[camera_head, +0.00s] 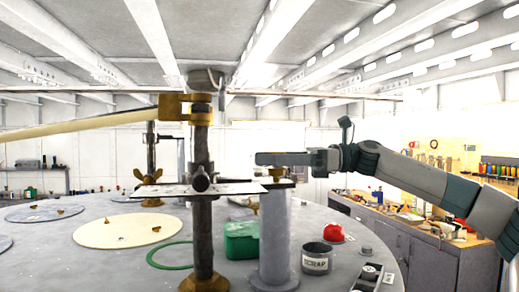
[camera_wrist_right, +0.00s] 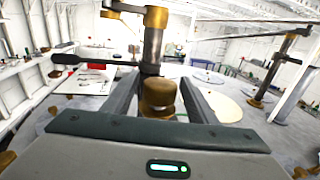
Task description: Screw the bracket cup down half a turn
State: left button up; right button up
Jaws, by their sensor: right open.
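My right gripper (camera_head: 262,158) comes in from the right in the head view, level, above the top of a grey column (camera_head: 275,235). A brass piece, which looks like the bracket cup (camera_head: 273,173), shows just under its fingers; the fingers hide its upper part. In the right wrist view the brass cup (camera_wrist_right: 158,93) stands upright between the two open fingers of my right gripper (camera_wrist_right: 158,82). The fingers lie on either side of it; I cannot tell if either touches it. My left gripper is not in view.
A dark post (camera_head: 202,220) with a brass clamp and foot stands close left of the column. A thin white plate (camera_head: 215,188) lies beside it. A green box (camera_head: 241,240), a scrap cup (camera_head: 317,258) and a red object (camera_head: 334,232) stand on the round deck.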

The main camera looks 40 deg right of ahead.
jog(key=shift+p+x, duration=0.45)
jog(key=shift+x, duration=0.7)
jog(key=c, duration=1.1)
